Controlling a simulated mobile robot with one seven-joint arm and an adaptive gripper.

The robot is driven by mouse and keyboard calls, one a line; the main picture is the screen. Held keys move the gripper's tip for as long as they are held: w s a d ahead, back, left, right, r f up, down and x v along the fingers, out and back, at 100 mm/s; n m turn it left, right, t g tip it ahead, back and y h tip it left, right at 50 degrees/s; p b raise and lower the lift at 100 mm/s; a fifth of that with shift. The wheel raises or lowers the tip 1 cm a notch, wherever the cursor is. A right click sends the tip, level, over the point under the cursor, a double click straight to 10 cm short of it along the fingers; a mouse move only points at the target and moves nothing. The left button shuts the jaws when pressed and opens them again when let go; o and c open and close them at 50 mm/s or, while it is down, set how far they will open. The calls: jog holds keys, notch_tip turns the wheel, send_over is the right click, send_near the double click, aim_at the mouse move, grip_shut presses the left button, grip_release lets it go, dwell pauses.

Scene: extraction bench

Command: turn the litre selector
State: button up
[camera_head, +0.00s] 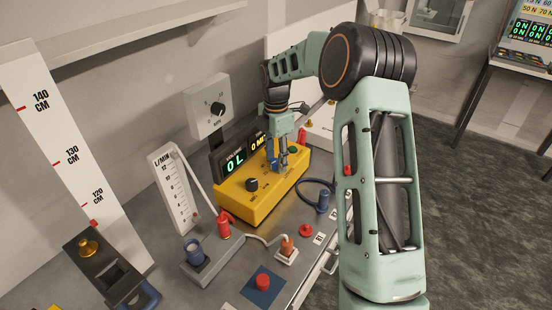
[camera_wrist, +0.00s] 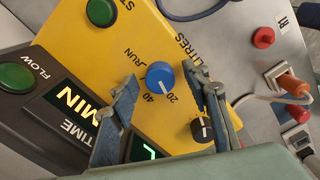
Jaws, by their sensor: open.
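The litre selector is a round blue knob (camera_wrist: 160,76) on the sloped top of a yellow box (camera_wrist: 105,45), with LITRES and the numbers 20 and 40 printed around it. In the wrist view my gripper (camera_wrist: 159,70) is open, one finger on each side of the knob. A gap shows between the knob and each finger; I see no clear contact. In the head view my gripper (camera_head: 277,160) points down over the right part of the yellow box (camera_head: 240,206) and largely hides the knob.
A black knob (camera_wrist: 201,129) sits close to the right finger. Green buttons (camera_wrist: 101,12) and a dark display panel (camera_head: 236,160) are on or beside the box. A flow scale (camera_head: 172,190), a red connector (camera_head: 223,228) and a red button (camera_head: 263,281) stand to the left and front.

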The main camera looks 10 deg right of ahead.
aim_at(276, 161)
notch_tip(276, 161, up, 12)
dwell(0.4)
jog(key=shift+w, duration=0.1)
